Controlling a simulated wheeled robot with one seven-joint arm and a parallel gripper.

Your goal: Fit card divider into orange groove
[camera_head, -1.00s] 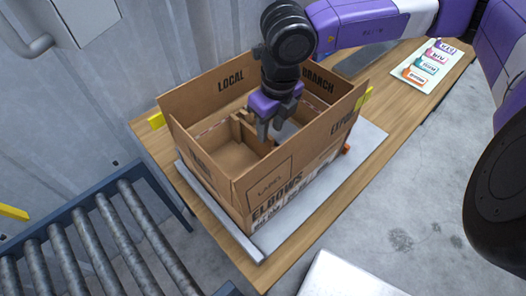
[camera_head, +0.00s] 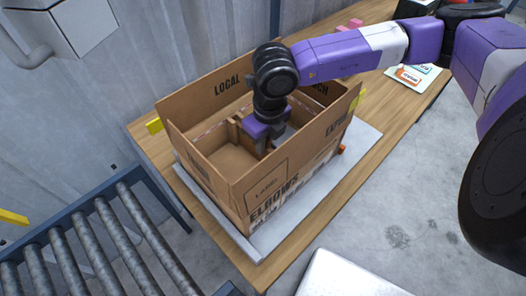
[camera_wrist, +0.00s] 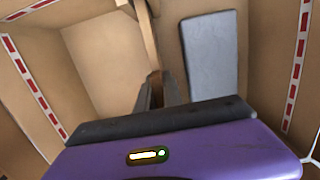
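An open cardboard box (camera_head: 280,178) stands on a grey base plate (camera_head: 352,150). My gripper (camera_head: 264,150) reaches down inside it. The brown card divider (camera_head: 234,132) stands inside the box, just left of my gripper. In the wrist view the divider (camera_wrist: 146,32) runs down from the top edge to my gripper (camera_wrist: 158,88), whose fingers lie on either side of its near end and appear shut on it. The divider's lower edge is hidden. I cannot make out an orange groove inside the box.
A grey slab (camera_wrist: 210,55) lies right of the divider inside the box. Red-and-white strips (camera_wrist: 298,62) run along the inner walls. A roller conveyor (camera_head: 110,235) is at the left. The wooden table (camera_head: 385,100) is partly clear.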

